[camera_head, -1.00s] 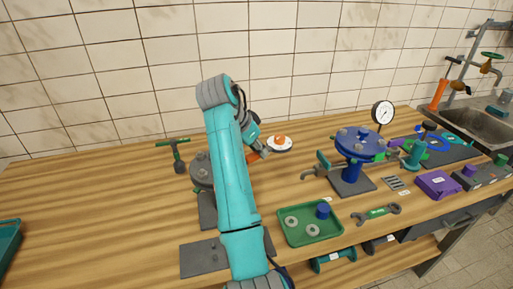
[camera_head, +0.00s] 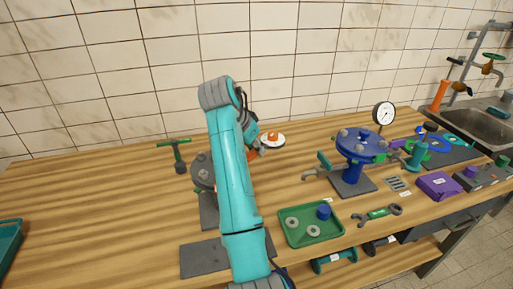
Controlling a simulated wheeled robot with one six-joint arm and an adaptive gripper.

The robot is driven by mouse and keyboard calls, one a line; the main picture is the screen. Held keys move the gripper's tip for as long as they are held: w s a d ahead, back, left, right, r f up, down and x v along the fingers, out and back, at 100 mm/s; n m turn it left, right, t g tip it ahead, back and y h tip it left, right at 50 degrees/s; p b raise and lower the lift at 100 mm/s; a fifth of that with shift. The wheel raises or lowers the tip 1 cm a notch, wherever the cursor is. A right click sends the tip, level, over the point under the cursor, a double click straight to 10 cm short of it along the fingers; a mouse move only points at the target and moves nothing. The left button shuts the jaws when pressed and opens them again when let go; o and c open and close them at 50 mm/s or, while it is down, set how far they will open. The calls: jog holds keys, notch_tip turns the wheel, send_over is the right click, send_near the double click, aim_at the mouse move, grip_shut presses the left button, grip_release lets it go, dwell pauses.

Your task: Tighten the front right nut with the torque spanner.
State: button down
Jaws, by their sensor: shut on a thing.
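My gripper (camera_head: 258,146) is at the back middle of the bench, partly hidden by my teal arm. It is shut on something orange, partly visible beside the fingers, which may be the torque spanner. A white disc with an orange knob (camera_head: 272,139) shows just right of the fingers; I cannot tell whether it belongs to the held thing. A grey flange (camera_head: 202,171) with nuts on top stands left of my arm, its right side hidden. A blue flange (camera_head: 361,144) with several nuts stands on a pedestal at right. The front right nut of the grey flange is hidden.
A green tray (camera_head: 296,238) holds two rings and a blue piece. A T-handled tool (camera_head: 178,157) stands at left. A gauge (camera_head: 383,113), a purple box (camera_head: 438,185) and a sink are at right.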

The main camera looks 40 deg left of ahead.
jog(key=shift+r, duration=0.4)
jog(key=shift+r, duration=1.65)
